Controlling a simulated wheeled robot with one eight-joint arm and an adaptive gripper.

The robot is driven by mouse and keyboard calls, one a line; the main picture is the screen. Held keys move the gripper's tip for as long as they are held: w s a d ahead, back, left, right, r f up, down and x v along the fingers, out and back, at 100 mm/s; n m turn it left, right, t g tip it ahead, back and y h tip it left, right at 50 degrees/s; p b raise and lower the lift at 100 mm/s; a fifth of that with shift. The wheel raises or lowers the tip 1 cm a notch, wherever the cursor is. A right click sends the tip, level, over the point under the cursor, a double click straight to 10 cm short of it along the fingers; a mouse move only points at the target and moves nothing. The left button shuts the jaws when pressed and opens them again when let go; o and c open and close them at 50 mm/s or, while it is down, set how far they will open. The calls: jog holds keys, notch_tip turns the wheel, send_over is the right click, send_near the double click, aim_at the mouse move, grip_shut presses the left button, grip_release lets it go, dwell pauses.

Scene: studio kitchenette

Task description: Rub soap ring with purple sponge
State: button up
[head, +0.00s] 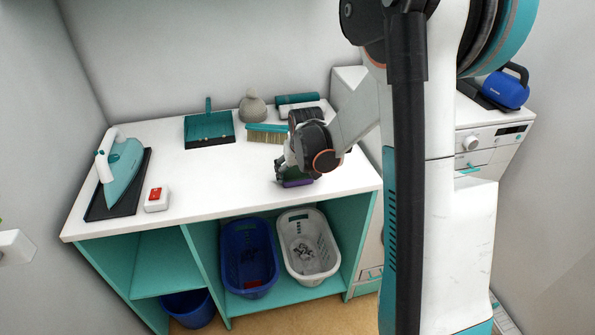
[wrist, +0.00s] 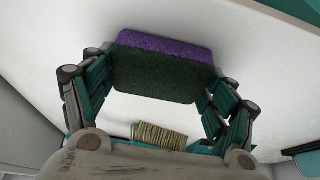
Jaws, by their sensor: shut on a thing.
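The purple sponge (head: 297,183), with a dark green scouring side, is between the fingers of my gripper (head: 292,168), near the front right edge of the white counter. In the wrist view the sponge (wrist: 165,68) spans the gap between both fingers of my gripper (wrist: 160,75), with its green face toward the camera and its purple layer along the far edge. My gripper is shut on it. I cannot tell whether the sponge touches the counter. I cannot make out a soap ring; the surface under the sponge is hidden.
On the counter (head: 210,165) are an iron (head: 122,165) on a dark tray, a red-and-white box (head: 157,198), a teal dustpan (head: 208,128), a brush (head: 266,133) and a grey sack (head: 252,106). Blue (head: 249,257) and white (head: 309,244) baskets stand below. The counter's middle is clear.

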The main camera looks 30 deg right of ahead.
jog(key=shift+w+r, duration=0.2)
jog(key=shift+r, duration=1.05)
jog(key=shift+d+r+p, duration=0.1)
jog(key=shift+r+p, duration=2)
jog(key=shift+r, duration=0.6)
